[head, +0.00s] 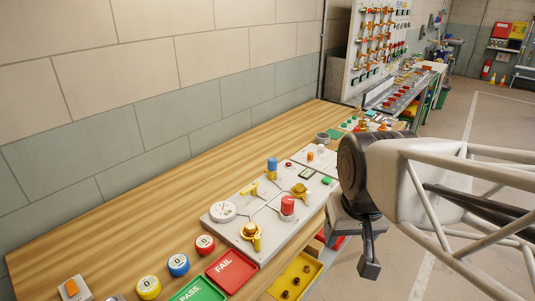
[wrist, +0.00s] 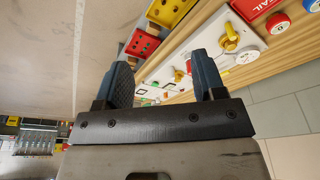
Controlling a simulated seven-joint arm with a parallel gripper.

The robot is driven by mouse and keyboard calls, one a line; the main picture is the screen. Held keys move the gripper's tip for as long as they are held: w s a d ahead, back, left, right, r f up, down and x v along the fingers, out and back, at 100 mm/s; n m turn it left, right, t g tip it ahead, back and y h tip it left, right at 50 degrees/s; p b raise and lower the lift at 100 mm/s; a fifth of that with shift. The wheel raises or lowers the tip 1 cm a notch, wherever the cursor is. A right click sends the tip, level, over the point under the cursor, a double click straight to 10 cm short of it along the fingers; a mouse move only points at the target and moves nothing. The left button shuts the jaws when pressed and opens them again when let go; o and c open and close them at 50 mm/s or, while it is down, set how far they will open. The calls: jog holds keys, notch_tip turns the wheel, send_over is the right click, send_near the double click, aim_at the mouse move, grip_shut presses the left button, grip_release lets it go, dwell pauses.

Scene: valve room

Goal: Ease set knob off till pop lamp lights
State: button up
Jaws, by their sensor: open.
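A pale test panel (head: 222,231) lies on the wooden bench. It carries a white round gauge (head: 223,211), a red-topped knob (head: 288,205), a blue-topped knob (head: 272,165) and yellow handles, one at the near end (head: 250,233). I cannot tell which is the set knob. A small dark red dome (head: 289,164) near the back may be the pop lamp; it shows no glow. In the wrist view, my gripper (wrist: 162,60) is open and empty, with the panel and a yellow handle (wrist: 230,40) beyond its fingers. In the head view it hangs right of the bench, apart from the panel.
A red FAIL tray (head: 232,271) and a green PASS tray (head: 199,291) lie near the panel. Red, blue and yellow round buttons (head: 178,265) stand left of them. A yellow bin (head: 296,278) with brass parts hangs at the front edge. The bench's wall side is clear.

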jog(key=w+a+r, duration=0.1)
jog(key=w+r, duration=0.2)
jog(key=w, duration=1)
jog(key=m+g, duration=0.3)
send_over(273, 159)
jog(key=s, duration=0.1)
notch_tip(273, 159, down, 11)
jog(key=shift+f, duration=0.1)
jog(key=shift+w+a+f, duration=0.1)
jog(key=shift+w+f, duration=0.25)
jog(key=shift+w, duration=0.15)
jog(key=shift+f, duration=0.15)
jog(key=shift+f, duration=3.75)
